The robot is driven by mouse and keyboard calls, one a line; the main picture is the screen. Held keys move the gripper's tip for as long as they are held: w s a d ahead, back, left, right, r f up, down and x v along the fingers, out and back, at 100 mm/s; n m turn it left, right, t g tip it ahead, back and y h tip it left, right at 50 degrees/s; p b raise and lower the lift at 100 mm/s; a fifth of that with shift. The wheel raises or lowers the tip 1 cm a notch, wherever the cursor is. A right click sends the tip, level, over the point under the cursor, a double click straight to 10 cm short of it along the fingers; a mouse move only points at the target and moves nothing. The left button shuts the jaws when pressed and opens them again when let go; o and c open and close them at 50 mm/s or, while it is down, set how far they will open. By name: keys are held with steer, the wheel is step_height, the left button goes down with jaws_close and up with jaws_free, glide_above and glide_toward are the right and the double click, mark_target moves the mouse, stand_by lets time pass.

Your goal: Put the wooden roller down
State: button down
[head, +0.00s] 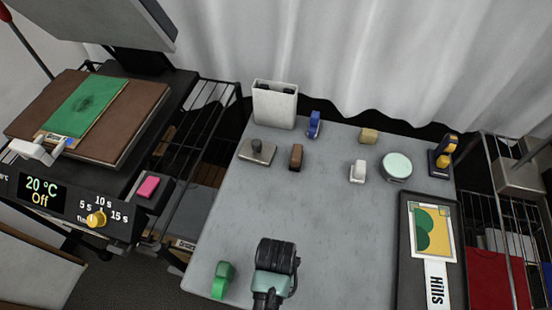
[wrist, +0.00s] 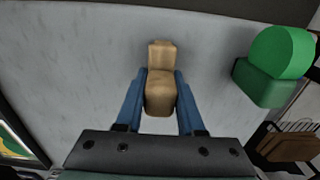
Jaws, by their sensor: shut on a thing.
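The wooden roller (wrist: 160,95) is a tan, blocky piece with a narrower far end, seen in the middle of the wrist view. My gripper (wrist: 160,76) is shut on it, with one blue finger on each side. In the head view my gripper (head: 276,262) is over the front part of the grey table (head: 320,215), and it hides the roller there. The roller is over bare table top. I cannot tell whether it touches the surface.
A green object (head: 222,280) stands left of my gripper, also in the wrist view (wrist: 275,65). A dark tray (head: 403,250) with a picture lies at right. Several small tools and a white bin (head: 275,105) line the back. The table's middle is clear.

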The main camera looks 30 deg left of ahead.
steer(key=shift+f, duration=0.2)
steer(key=shift+f, duration=0.2)
steer(key=c, duration=0.5)
jaws_free()
step_height(320, 180, up, 12)
steer(key=shift+r+p, duration=0.25)
steer(key=shift+p, duration=0.3)
